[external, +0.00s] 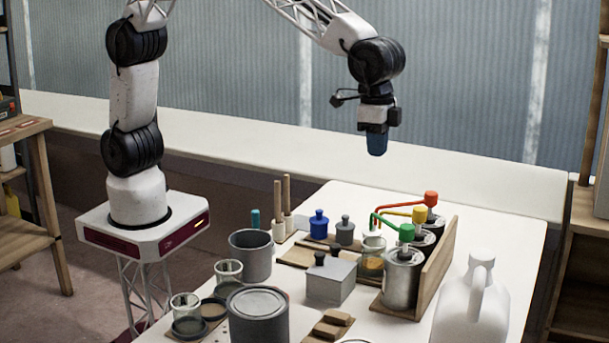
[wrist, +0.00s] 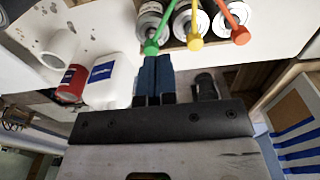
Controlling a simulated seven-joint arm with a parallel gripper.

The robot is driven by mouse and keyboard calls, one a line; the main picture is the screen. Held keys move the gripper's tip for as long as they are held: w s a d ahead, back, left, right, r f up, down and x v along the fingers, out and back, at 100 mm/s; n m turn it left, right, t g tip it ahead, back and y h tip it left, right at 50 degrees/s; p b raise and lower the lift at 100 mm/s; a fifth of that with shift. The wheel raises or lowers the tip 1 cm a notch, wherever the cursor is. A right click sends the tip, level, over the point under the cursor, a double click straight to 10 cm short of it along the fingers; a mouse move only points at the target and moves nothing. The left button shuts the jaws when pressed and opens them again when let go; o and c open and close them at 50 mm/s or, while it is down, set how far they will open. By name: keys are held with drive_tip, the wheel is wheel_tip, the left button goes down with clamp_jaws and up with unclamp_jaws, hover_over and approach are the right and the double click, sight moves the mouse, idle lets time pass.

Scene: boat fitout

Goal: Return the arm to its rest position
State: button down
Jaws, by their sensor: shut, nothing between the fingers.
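My gripper (external: 377,143) hangs in the air above the far part of the white table, pointing down, clear of everything on it. Its blue fingers (wrist: 157,75) are together in the wrist view, with nothing between them. My arm rises from its base at the left and arches over the table, its upper part cut off by the top of the external view.
The white table (external: 335,200) holds metal canisters (external: 402,280) with green, yellow and red levers, a white jug (external: 473,305), a large grey can (external: 257,318), a grey pot (external: 250,256), jars and small bottles. Wooden shelving stands at the right. Air around my gripper is free.

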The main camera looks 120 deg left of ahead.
drive_tip(key=s+a+r, duration=0.2)
drive_tip(key=s+r, duration=0.1)
drive_tip(key=s, duration=0.5)
drive_tip(key=s+a+r+t, duration=0.1)
drive_tip(key=s+a+r, duration=0.2)
drive_tip(key=s, duration=0.6)
drive_tip(key=s+a+r, duration=0.2)
drive_tip(key=s+r, duration=0.1)
drive_tip(key=s, duration=0.5)
drive_tip(key=s+a+f, duration=0.2)
drive_tip(key=s, duration=1.1)
drive_tip(key=s+a+f+t, duration=0.1)
drive_tip(key=s+a+f, duration=0.1)
drive_tip(key=s, duration=1.1)
drive_tip(key=shift+s, duration=0.35)
drive_tip(key=shift+f, duration=0.1)
